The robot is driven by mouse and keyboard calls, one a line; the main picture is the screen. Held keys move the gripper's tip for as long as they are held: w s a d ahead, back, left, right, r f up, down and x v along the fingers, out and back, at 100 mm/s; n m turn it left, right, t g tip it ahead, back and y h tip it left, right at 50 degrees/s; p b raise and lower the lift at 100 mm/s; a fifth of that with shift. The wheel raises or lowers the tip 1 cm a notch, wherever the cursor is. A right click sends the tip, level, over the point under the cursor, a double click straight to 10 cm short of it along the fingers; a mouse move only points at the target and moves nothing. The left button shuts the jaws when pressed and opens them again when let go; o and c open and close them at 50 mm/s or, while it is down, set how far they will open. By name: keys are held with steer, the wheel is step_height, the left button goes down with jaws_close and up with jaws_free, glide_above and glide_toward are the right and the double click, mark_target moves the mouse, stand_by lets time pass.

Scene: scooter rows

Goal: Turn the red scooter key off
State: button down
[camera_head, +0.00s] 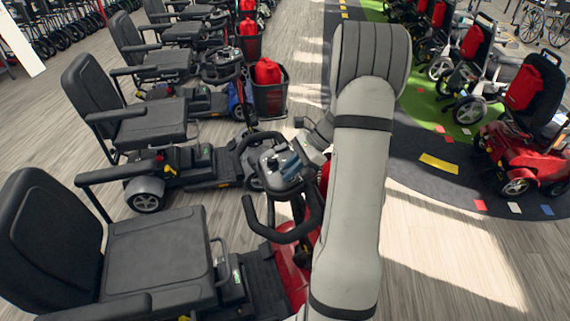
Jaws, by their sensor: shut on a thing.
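The red scooter (290,275) stands in the near foreground, with a black seat, black looped handlebars and a dark console on its tiller. My arm reaches up and bends back down to the console. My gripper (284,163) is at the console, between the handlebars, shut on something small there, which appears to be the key. The key itself is too small and hidden by my gripper to make out, so its turn position cannot be told. My arm also covers the right side of the scooter's front.
More black-seated scooters (155,115) stand in a row behind, one with a black basket (270,95) holding a red bag (267,71). Another red scooter (530,155) and wheelchairs stand at right. The wooden floor (440,250) at lower right is clear.

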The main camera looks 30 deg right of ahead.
steer(key=n+g+p, duration=0.1)
steer(key=n+g, duration=0.2)
steer(key=n+g+p, duration=0.1)
steer(key=n, duration=0.1)
steer(key=shift+w+d+r+g+h+p, duration=0.15)
steer(key=shift+w+g+h+p, duration=0.15)
steer(key=shift+p, duration=0.05)
steer(key=shift+n, duration=0.3)
steer(key=c, duration=1.5)
jaws_free()
steer(key=shift+w, duration=0.1)
steer(key=shift+c, duration=0.2)
steer(key=shift+o, duration=0.7)
steer(key=b+v, duration=0.1)
steer(key=v, duration=0.6)
steer(key=shift+w+d+r, duration=0.1)
steer(key=shift+d+r, duration=0.05)
steer(key=shift+d, duration=0.1)
steer(key=shift+a, duration=0.1)
